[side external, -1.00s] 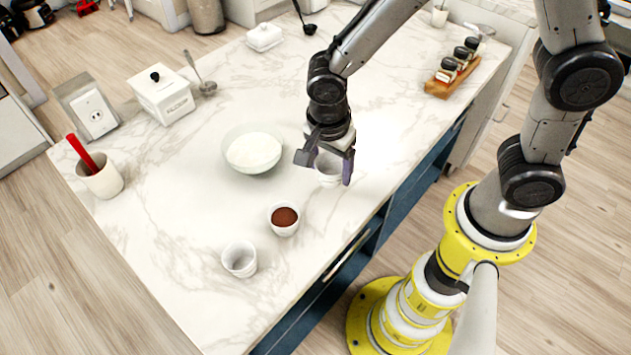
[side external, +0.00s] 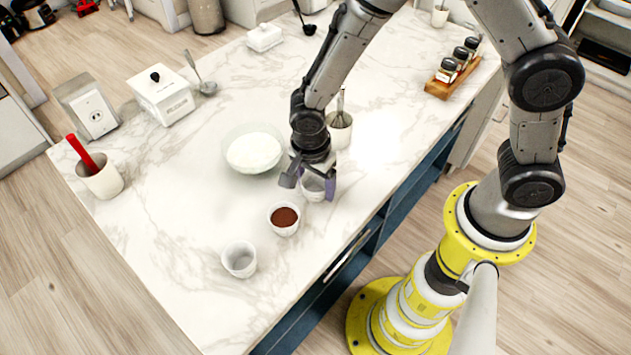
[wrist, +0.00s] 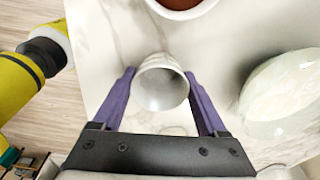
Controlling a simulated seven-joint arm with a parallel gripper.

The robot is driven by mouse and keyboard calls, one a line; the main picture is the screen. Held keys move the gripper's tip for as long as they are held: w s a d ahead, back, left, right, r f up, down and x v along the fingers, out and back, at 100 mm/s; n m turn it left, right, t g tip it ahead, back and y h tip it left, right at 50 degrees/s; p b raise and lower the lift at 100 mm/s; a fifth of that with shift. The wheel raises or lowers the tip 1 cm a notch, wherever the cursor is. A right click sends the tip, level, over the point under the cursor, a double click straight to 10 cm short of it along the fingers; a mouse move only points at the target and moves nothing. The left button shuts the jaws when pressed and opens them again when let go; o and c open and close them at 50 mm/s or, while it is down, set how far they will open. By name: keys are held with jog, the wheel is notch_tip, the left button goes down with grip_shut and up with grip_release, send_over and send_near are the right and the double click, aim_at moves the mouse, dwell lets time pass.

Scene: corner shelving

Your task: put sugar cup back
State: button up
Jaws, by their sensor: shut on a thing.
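A small pale cup (wrist: 162,88) sits between the purple fingers of my gripper (wrist: 163,85) in the wrist view, and its inside looks empty. In the side view my gripper (side external: 309,184) is shut on this cup (side external: 314,187), in front of the white bowl and just behind the cup of brown powder (side external: 285,216). Whether the held cup touches the counter is hard to tell. Another empty white cup (side external: 239,259) stands nearer the front. I cannot tell from looks which cup is the sugar cup.
A bowl of white powder (side external: 254,153) stands left of my gripper. A holder with a whisk (side external: 339,130) stands behind it. A spice rack (side external: 452,76) is at the back right. The marble counter (side external: 165,240) is clear at front left.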

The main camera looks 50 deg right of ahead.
aim_at(312, 185)
jog(key=o, duration=1.4)
jog(key=shift+f, duration=0.1)
jog(key=shift+c, duration=0.2)
jog(key=r, duration=0.3)
jog(key=a+r, duration=0.1)
jog(key=r, duration=0.7)
jog(key=shift+s+a, duration=0.15)
jog(key=s+d+r+n+t+y, duration=0.1)
jog(key=s+d+r+n, duration=0.25)
jog(key=d+r, duration=0.2)
jog(key=s+d+r+n+t, duration=0.1)
jog(key=s+d+r+n, duration=0.25)
jog(key=r+n, duration=0.2)
jog(key=s+d+r+n+t, duration=0.3)
jog(key=s+d+n, duration=0.2)
jog(key=s+n, duration=0.2)
jog(key=shift+s+d+r+n, duration=0.15)
jog(key=shift+s+d+n, duration=0.15)
jog(key=shift+s, duration=0.25)
